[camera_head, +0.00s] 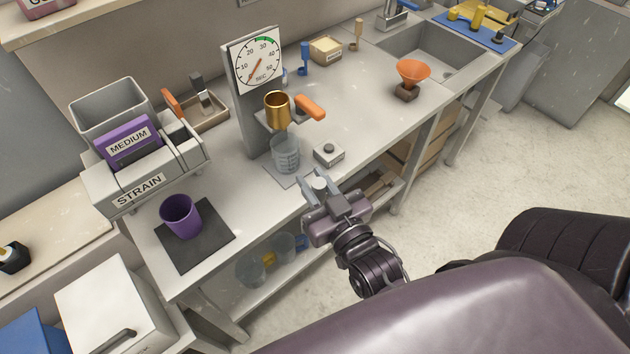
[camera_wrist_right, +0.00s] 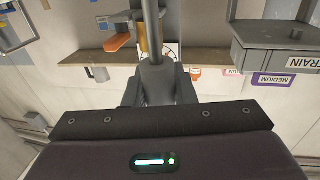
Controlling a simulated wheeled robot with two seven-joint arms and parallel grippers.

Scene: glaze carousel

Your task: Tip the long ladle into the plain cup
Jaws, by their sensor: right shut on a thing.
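My right gripper (camera_head: 321,190) is in front of the bench's near edge, shut on a small light grey thing (camera_head: 319,184). In the wrist view a grey rod (camera_wrist_right: 151,25) rises from between the fingers (camera_wrist_right: 158,88). Only part of the held thing shows, and I cannot tell whether it is the long ladle. A plain purple cup (camera_head: 181,217) stands upright on a dark mat (camera_head: 206,247), well left of the gripper. A clear beaker with markings (camera_head: 286,154) stands under a gold cup (camera_head: 277,110) with an orange handle. My left gripper is not in view.
The dial stand (camera_head: 254,110) rises behind the beaker. A small grey box with a knob (camera_head: 329,152) lies near the gripper. The STRAIN rack (camera_head: 143,188) stands at the left. An orange funnel (camera_head: 412,73) is at the right. The bench between beaker and mat is clear.

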